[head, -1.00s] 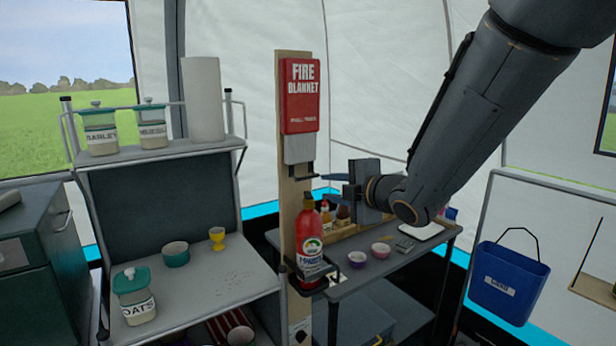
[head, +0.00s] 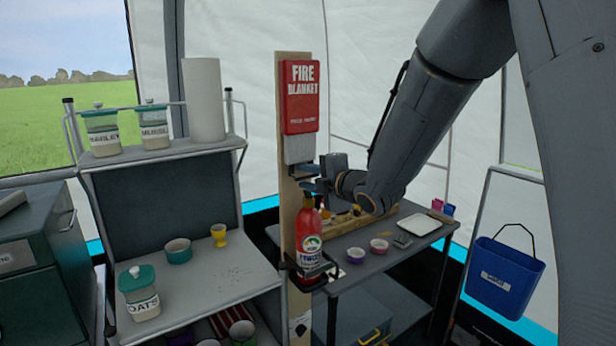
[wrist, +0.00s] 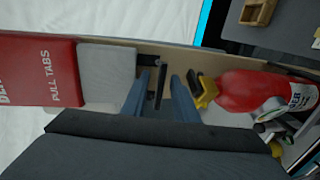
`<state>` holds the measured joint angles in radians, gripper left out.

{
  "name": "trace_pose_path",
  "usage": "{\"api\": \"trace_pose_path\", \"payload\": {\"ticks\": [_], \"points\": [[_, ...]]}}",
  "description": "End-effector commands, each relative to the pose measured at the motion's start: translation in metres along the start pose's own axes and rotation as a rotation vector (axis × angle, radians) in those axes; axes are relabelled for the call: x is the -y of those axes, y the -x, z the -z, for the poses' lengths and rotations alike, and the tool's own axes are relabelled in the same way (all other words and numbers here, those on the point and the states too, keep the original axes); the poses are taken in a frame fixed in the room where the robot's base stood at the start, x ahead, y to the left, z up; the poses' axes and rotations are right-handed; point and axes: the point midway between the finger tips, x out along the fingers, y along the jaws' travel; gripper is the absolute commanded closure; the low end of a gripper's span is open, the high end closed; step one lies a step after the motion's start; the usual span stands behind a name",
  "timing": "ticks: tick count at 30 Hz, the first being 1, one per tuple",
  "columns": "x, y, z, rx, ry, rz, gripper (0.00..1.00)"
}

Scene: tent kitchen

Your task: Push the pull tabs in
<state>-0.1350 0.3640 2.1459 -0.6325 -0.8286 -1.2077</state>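The red fire blanket case (head: 300,97) is fixed high on a wooden post and reads "PULL TABS" near its lower edge. It also shows at the left of the wrist view (wrist: 40,72). A pale grey flat piece, apparently the pull tabs (head: 299,149), sticks out below the case; it shows broad and flat in the wrist view (wrist: 106,73). My gripper (head: 306,178) is just below this piece, in front of the post. In the wrist view its two blue-grey fingers (wrist: 162,88) are apart, with a thin black part (wrist: 160,82) showing between them. I see no contact with the grey piece.
A red bottle-like extinguisher (head: 308,232) stands in a black holder on the post, close below my gripper. A shelf unit (head: 205,285) with jars is at left. A blue bin (head: 506,278) hangs at right.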

Motion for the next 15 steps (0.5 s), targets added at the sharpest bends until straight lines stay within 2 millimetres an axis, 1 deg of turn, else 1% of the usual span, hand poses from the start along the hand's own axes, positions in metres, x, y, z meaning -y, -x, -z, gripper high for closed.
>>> {"api": "trace_pose_path", "payload": {"ticks": [5, 10, 15], "points": [[0.0003, 0.0, -0.0002, 0.0, 0.0, 0.0, 0.73], [0.0004, 0.0002, -0.0004, 0.001, -0.001, 0.001, 1.0], [0.0003, 0.0003, -0.0006, 0.001, -0.001, 0.0, 1.0]]}}
